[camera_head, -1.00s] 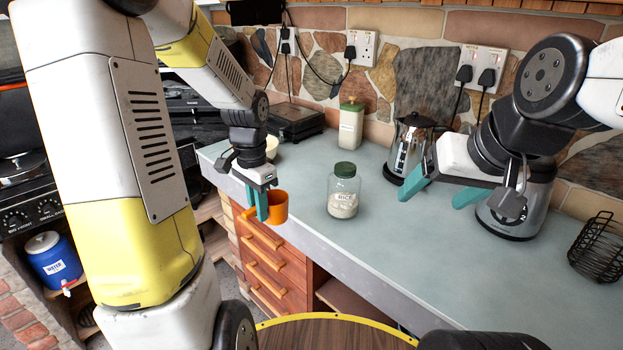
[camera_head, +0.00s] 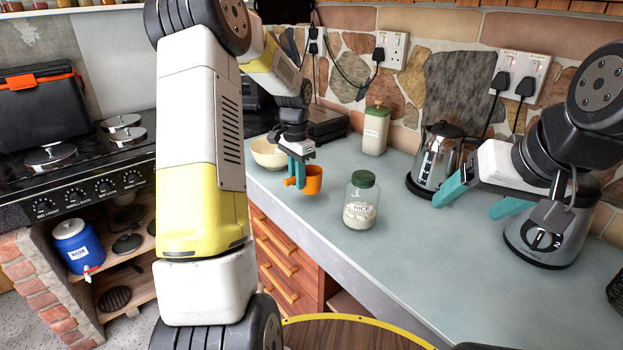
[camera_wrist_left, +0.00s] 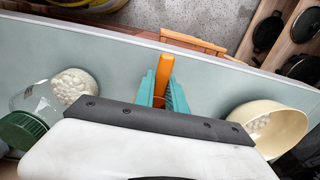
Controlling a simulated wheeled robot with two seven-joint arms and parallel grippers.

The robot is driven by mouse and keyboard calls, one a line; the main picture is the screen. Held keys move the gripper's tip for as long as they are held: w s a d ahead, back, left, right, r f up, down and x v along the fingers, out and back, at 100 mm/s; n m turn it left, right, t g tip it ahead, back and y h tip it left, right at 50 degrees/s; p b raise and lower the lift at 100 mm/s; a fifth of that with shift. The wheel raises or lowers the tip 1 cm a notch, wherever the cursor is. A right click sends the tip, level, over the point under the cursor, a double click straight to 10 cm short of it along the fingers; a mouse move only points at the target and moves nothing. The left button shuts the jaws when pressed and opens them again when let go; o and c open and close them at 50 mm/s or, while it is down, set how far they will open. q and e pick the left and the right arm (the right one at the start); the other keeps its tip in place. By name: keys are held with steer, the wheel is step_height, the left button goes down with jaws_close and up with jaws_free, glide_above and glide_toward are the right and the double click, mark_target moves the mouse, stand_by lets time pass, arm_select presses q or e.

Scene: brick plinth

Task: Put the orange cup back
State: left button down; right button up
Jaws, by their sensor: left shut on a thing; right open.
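The orange cup (camera_head: 314,180) is upright over the left end of the counter, between the cream bowl and the rice jar. My left gripper (camera_head: 297,181) is shut on its handle, which points left. I cannot tell whether the cup's base touches the counter. In the left wrist view the orange handle (camera_wrist_left: 164,72) shows between the teal fingers (camera_wrist_left: 162,95); the cup's body is mostly hidden by the wrist. My right gripper (camera_head: 478,200) is open and empty above the counter at the right, in front of the kettle.
The cream bowl (camera_head: 268,154) is just left of the cup; the rice jar (camera_head: 360,205) is to its right. A green-lidded canister (camera_head: 375,130), kettle (camera_head: 437,160) and blender base (camera_head: 545,235) stand behind and right. The counter front (camera_head: 400,265) is clear.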

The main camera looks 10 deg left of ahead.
arm_select(q)
steer(key=shift+w, duration=0.55)
steer(key=shift+w+a+f, duration=0.1)
steer(key=shift+w+f, duration=0.15)
steer(key=shift+f, duration=1.55)
steer(key=shift+f, duration=0.1)
steer(key=c, duration=1.4)
jaws_free()
